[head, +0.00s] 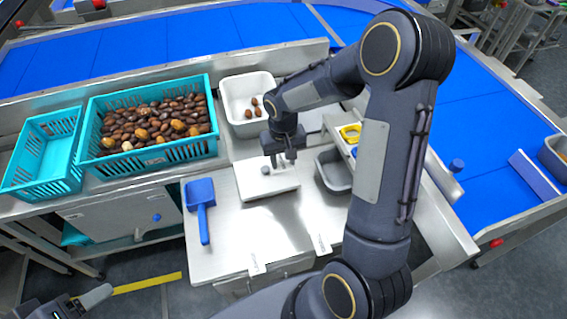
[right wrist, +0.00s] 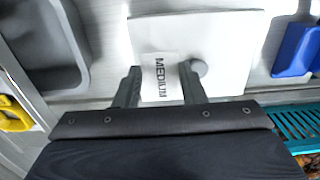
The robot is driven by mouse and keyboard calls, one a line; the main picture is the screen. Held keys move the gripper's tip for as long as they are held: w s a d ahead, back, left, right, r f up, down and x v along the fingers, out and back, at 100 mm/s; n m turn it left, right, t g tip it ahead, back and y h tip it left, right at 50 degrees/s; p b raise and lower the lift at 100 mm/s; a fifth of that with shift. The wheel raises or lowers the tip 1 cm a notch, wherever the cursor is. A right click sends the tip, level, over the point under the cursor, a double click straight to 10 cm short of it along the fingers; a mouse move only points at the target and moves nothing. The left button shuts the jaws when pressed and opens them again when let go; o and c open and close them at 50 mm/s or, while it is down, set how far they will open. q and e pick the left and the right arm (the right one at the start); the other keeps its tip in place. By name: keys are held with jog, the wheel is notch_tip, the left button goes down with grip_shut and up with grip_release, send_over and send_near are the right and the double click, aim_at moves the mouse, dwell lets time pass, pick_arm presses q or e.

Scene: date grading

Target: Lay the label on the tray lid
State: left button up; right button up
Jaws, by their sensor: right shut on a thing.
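The tray lid (head: 252,188) is a flat white plate lying on the steel bench; it also shows in the right wrist view (right wrist: 235,40) with a small round grey knob. My right gripper (head: 281,160) is over the lid, pointing down. In the right wrist view its fingers (right wrist: 162,88) are shut on the label (right wrist: 160,75), a white piece printed MEDIUM. The label overlaps the lid's near edge in that view, left of the knob. I cannot tell whether the label touches the lid.
A white bin (head: 234,98) with a few dates stands behind the lid. A grey bin (head: 332,170) is close on its right, and a blue scoop (head: 201,194) lies to its left. A teal crate (head: 150,163) full of dates stands further left. The bench front is mostly clear.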

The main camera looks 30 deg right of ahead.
aim_at(284, 163)
jog(key=shift+w+d+f, duration=0.25)
jog(key=shift+f, duration=0.2)
notch_tip(284, 163, down, 3)
jog(key=shift+w+f, duration=0.1)
jog(key=shift+f, duration=0.3)
jog(key=o, duration=0.7)
jog(key=shift+c, duration=0.2)
jog(key=shift+s+r, duration=0.1)
jog(key=shift+s, duration=0.1)
